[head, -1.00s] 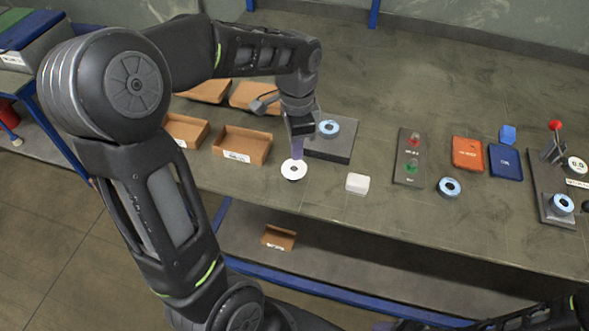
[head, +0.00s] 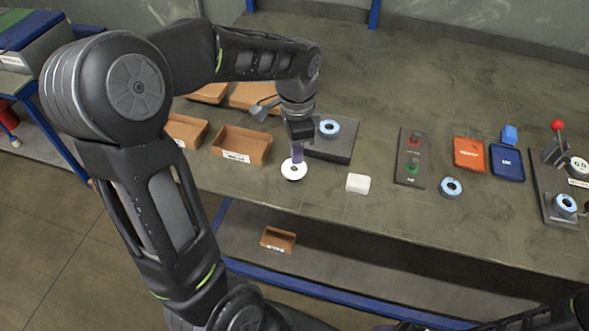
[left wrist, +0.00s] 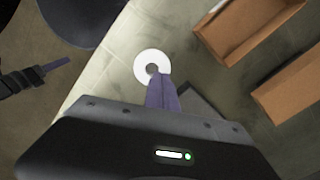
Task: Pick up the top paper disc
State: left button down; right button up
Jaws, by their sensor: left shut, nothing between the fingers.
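The white paper disc (head: 293,169) with a dark centre hole lies near the front edge of the table; whether several are stacked cannot be told. It also shows in the left wrist view (left wrist: 152,64), just beyond the fingertips. My left gripper (head: 297,162) points down at the disc's back edge, its purple fingers shut with nothing between them. In the left wrist view the fingertips (left wrist: 157,80) overlap the disc's rim; contact cannot be told. My right gripper is not in view; only a dark part of my arm shows at the bottom right.
Cardboard bins (head: 241,145) stand left of the disc. A dark block (head: 336,148) with a blue-ringed disc (head: 329,128) is behind it. Further right are a button panel (head: 411,158), orange and blue trays, and a lever fixture (head: 556,190).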

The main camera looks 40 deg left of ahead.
aim_at(294, 169)
pick_arm(q)
jog(key=shift+f, duration=0.3)
jog(key=shift+s+d+b, duration=0.15)
jog(key=shift+s+d, duration=0.05)
jog(key=shift+s, duration=0.3)
jog(key=shift+s+d+b, duration=0.15)
jog(key=shift+s+d, duration=0.05)
jog(key=shift+s, duration=0.3)
dwell(0.6)
notch_tip(294, 169, up, 6)
jog(key=p, duration=0.5)
jog(key=c, duration=2.1)
grip_release()
jog(key=shift+c, duration=0.2)
